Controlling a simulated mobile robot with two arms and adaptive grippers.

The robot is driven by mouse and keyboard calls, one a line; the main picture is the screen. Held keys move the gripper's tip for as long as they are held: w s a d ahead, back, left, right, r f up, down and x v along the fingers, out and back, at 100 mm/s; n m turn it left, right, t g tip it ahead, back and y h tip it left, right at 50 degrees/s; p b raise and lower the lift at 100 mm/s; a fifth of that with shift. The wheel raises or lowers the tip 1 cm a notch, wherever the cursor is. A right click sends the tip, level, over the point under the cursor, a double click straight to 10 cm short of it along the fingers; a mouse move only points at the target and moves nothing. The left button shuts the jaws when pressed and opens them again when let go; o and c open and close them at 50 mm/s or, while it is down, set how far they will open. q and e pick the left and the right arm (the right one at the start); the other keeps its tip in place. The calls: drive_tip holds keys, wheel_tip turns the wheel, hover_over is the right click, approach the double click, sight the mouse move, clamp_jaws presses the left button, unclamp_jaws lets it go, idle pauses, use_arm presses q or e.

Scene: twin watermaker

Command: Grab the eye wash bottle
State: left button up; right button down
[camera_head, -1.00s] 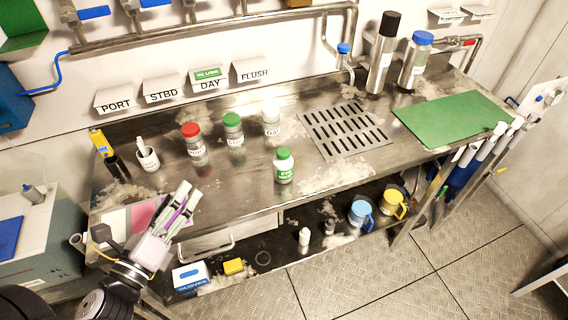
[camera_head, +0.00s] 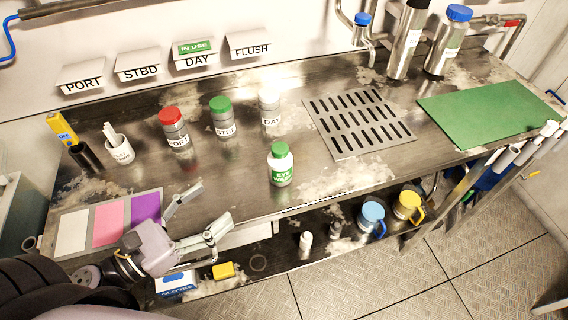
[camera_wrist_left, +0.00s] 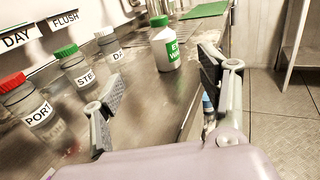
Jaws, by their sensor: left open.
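The eye wash bottle (camera_head: 281,166) is white with a green cap and a green label. It stands upright near the front edge of the metal bench. In the left wrist view the bottle (camera_wrist_left: 166,46) is ahead, beyond the fingers and between them. My left gripper (camera_head: 211,209) is open and empty over the bench's front left part, left of the bottle and apart from it. Its two spread fingers also show in the left wrist view (camera_wrist_left: 160,90). My right gripper is not in view.
Jars with a red cap (camera_head: 173,127), a green cap (camera_head: 222,118) and a white cap (camera_head: 269,108) stand behind the bottle. A drain grate (camera_head: 358,122) and green mat (camera_head: 482,113) are to the right. A white cup (camera_head: 120,150) is at left.

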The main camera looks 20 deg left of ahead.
sight(271, 167)
use_arm(q)
drive_tip(key=shift+w+d+f, duration=0.15)
drive_tip(key=shift+w+f, duration=0.45)
drive_tip(key=shift+w, duration=0.25)
drive_tip(key=p+x, duration=0.2)
drive_tip(key=x, duration=0.3)
drive_tip(key=p+x, duration=0.3)
drive_tip(key=x, duration=0.2)
drive_tip(key=shift+d+r, duration=0.1)
drive_tip(key=shift+r, duration=0.15)
drive_tip(key=shift+w+d+f, duration=0.1)
drive_tip(key=shift+w+d, duration=0.25)
drive_tip(key=shift+w, duration=0.1)
drive_tip(key=p+x, duration=0.1)
drive_tip(key=x, duration=0.1)
drive_tip(key=p+x, duration=0.2)
drive_tip(key=x, duration=0.1)
drive_tip(key=shift+s+d, duration=0.15)
drive_tip(key=shift+d, duration=0.1)
drive_tip(key=shift+w+d+f, duration=0.15)
drive_tip(key=shift+w, duration=0.05)
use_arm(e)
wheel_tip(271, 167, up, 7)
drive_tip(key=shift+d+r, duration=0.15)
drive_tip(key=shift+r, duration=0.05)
use_arm(q)
drive_tip(key=shift+c, duration=0.3)
drive_tip(key=shift+c, duration=1.3)
drive_tip(key=c, duration=1.1)
